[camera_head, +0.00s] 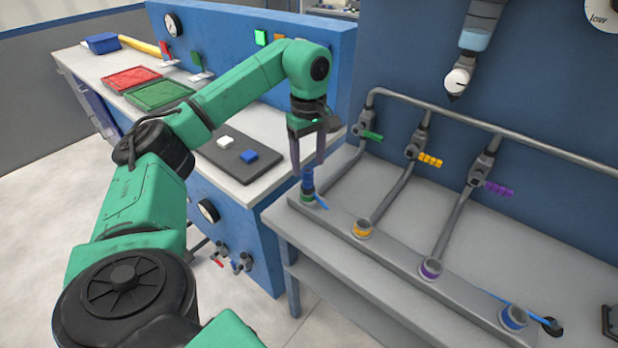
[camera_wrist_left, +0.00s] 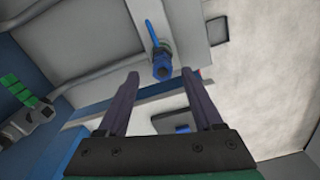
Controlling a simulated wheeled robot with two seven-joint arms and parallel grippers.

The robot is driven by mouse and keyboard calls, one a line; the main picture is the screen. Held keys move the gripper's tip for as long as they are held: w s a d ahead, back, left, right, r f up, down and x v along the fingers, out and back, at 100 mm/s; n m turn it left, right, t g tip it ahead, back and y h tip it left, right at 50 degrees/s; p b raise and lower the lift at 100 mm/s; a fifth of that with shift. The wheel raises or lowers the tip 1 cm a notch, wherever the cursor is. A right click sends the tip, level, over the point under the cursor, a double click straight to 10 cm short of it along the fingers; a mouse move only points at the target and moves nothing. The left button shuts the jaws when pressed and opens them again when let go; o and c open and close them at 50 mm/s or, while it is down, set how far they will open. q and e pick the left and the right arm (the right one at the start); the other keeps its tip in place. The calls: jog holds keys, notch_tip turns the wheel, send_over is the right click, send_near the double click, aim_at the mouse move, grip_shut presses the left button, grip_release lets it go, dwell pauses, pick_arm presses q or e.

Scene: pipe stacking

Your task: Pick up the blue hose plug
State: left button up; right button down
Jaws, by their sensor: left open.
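The blue hose plug (camera_head: 307,184) stands in the green-ringed port (camera_head: 307,197) at the left end of the grey manifold (camera_head: 395,255). A thin blue strap hangs beside it. My left gripper (camera_head: 307,167) points down just above the plug, open, with nothing between its fingers. In the left wrist view the plug (camera_wrist_left: 161,66) shows just past the gap between the open fingertips (camera_wrist_left: 160,75), roughly centred. Whether a fingertip touches it, I cannot tell. My right gripper is not in view.
Orange (camera_head: 361,229), purple (camera_head: 430,268) and blue (camera_head: 513,317) ringed ports follow along the manifold. Pipes with green (camera_head: 371,136), orange (camera_head: 430,159) and purple (camera_head: 498,188) valve handles rise behind it. A workbench with trays and a dark board (camera_head: 238,158) stands at left.

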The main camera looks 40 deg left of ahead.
aim_at(308, 170)
pick_arm(q)
jog(key=f, duration=0.4)
jog(key=shift+s, duration=0.35)
jog(key=shift+w+f, duration=0.1)
jog(key=shift+w, duration=0.05)
grip_shut()
jog(key=shift+d, duration=0.1)
dwell(0.7)
